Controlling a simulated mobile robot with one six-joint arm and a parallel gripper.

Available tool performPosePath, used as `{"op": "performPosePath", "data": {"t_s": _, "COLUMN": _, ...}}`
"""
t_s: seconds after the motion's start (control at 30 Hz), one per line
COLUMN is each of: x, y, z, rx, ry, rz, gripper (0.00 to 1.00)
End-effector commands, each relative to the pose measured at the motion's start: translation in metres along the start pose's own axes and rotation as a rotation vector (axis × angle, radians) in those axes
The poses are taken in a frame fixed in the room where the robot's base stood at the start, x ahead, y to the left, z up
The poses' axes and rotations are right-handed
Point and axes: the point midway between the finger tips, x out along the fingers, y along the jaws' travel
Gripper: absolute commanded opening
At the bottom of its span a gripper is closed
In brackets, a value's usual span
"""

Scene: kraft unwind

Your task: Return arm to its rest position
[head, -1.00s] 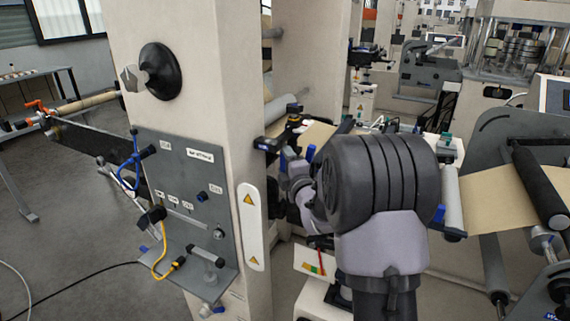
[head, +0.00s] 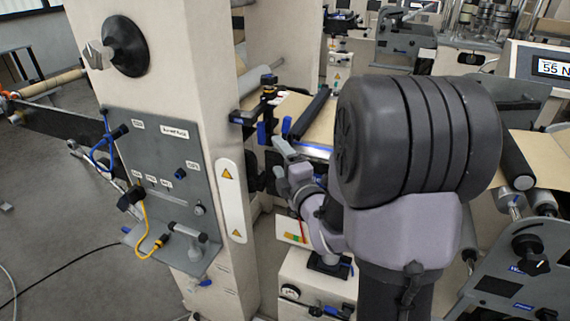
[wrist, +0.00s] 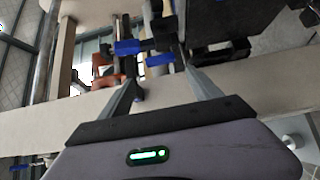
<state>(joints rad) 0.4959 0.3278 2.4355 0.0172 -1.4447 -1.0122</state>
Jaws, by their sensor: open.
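My arm reaches from the lower right of the head view, its large dark shoulder joint covering part of the machine. My gripper (head: 281,152) is at the end of the grey wrist, near the machine's side frame and a bar with blue parts; the fingertips are small and partly hard to make out there. In the wrist view my gripper (wrist: 163,88) shows two spread grey fingers with nothing held between them. Beyond the fingers, blue and dark clamp-like parts (wrist: 150,47) show; I cannot tell how far off they are.
A pale column (head: 165,75) carries a grey panel (head: 160,190) with blue and yellow cables and a black knob (head: 123,46). A brown web (head: 541,152) runs at right beside a black roller (head: 517,160) and a dark control plate (head: 530,245). Open floor lies at left.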

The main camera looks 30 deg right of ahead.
Motion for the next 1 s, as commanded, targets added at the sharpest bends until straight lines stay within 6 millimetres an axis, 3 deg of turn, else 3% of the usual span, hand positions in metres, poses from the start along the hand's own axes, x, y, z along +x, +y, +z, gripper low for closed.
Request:
{"op": "performPosePath", "data": {"t_s": 0.1, "x": -0.023, "y": 0.000, "z": 0.000, "rx": 0.000, "ry": -0.001, "rz": 0.000, "gripper": 0.73}}
{"op": "performPosePath", "data": {"t_s": 0.2, "x": -0.033, "y": 0.000, "z": 0.000, "rx": 0.000, "ry": 0.000, "rz": 0.000, "gripper": 0.73}}
{"op": "performPosePath", "data": {"t_s": 0.73, "x": -0.035, "y": 0.003, "z": -0.001, "rx": 0.046, "ry": -0.014, "rz": -0.019, "gripper": 0.73}}
{"op": "performPosePath", "data": {"t_s": 0.87, "x": -0.042, "y": 0.016, "z": -0.011, "rx": 0.362, "ry": -0.119, "rz": -0.150, "gripper": 0.73}}
{"op": "performPosePath", "data": {"t_s": 0.97, "x": -0.073, "y": 0.018, "z": -0.035, "rx": 0.746, "ry": -0.256, "rz": -0.305, "gripper": 0.73}}
{"op": "performPosePath", "data": {"t_s": 1.0, "x": -0.092, "y": 0.016, "z": -0.048, "rx": 0.900, "ry": -0.316, "rz": -0.372, "gripper": 0.73}}
